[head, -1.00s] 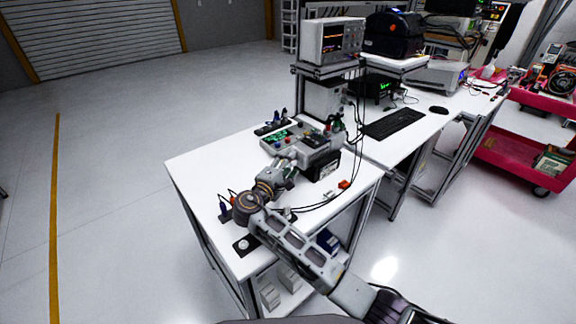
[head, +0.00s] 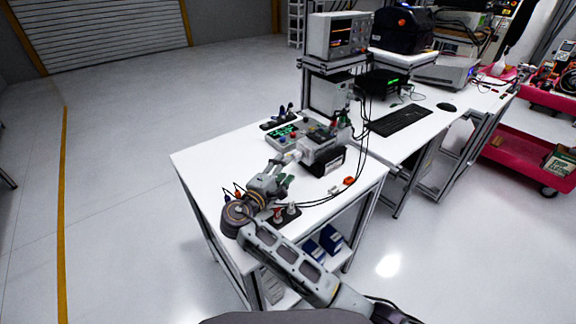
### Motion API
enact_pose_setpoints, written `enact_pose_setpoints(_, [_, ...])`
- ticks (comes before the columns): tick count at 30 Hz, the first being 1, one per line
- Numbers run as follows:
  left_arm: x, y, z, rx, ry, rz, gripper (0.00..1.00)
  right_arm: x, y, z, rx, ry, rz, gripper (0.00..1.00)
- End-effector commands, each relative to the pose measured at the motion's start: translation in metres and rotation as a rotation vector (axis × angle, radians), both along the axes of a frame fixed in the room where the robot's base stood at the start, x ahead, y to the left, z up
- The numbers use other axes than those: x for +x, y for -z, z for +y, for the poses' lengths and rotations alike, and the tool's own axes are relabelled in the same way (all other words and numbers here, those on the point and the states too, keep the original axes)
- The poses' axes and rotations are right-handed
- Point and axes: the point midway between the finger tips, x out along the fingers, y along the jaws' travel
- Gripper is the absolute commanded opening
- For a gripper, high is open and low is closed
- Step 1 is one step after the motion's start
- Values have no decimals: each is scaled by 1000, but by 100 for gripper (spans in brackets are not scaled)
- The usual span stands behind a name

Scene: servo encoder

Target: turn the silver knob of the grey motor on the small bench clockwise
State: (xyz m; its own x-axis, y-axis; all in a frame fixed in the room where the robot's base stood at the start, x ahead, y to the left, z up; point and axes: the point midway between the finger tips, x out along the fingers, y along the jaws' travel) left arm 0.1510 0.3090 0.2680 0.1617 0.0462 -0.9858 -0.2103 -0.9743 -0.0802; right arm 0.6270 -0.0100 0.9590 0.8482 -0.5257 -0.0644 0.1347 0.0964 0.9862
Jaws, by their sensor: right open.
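The grey motor (head: 318,150) sits on the white small bench (head: 215,162), on a black base. A pale silver part, apparently the knob (head: 291,157), shows at the motor's left end, small and partly unclear. My right gripper (head: 286,178) is open and empty, its fingers just below and left of the knob, pointing toward the motor. I see a small gap between them, though contact cannot be fully ruled out. My left gripper is not in view.
Black cables (head: 325,197) loop along the bench's right side, by a red-orange piece (head: 349,181). A black pad with small fittings (head: 285,216) lies near my wrist. The bench's left part is clear.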

Motion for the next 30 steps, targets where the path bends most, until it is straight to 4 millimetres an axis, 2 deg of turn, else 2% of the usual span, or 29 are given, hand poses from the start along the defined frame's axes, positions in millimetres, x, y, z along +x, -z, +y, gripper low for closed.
enact_pose_setpoints(6, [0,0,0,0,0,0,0,-9,0,5,-1,0,1,51])
enact_pose_setpoints(20, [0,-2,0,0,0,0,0,-10,-2,5,-1,0,2,51])
enact_pose_setpoints(30, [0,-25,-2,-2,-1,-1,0,-15,-12,4,-3,1,24,51])
